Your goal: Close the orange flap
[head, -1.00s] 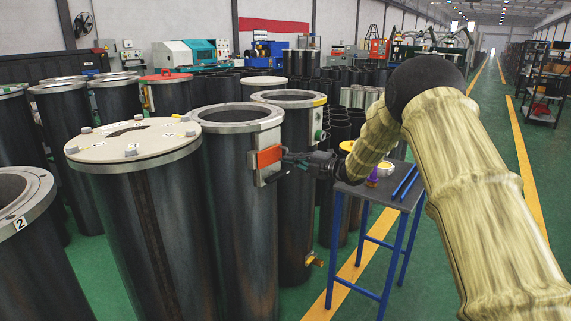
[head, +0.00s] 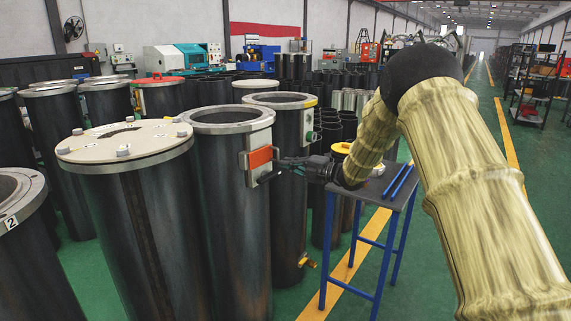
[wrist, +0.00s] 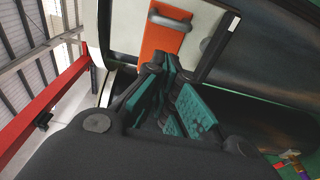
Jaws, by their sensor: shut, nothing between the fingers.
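The orange flap (head: 261,157) sits in a pale frame on the side of a dark flanged cylinder (head: 236,220), near its top. In the wrist view the orange flap (wrist: 163,40) shows as an upright strip with a grey handle bar near its top. My gripper (head: 280,164) is at the right edge of the flap's frame in the head view. In the wrist view my gripper (wrist: 168,72) has its fingertips together with nothing between them, at the lower end of the orange strip. I cannot tell whether the fingertips touch it.
A lidded cylinder (head: 130,220) stands close on the left, and another flanged cylinder (head: 292,190) stands just behind. A small table (head: 375,190) with blue legs and blue rods is to the right. Green floor is open farther right.

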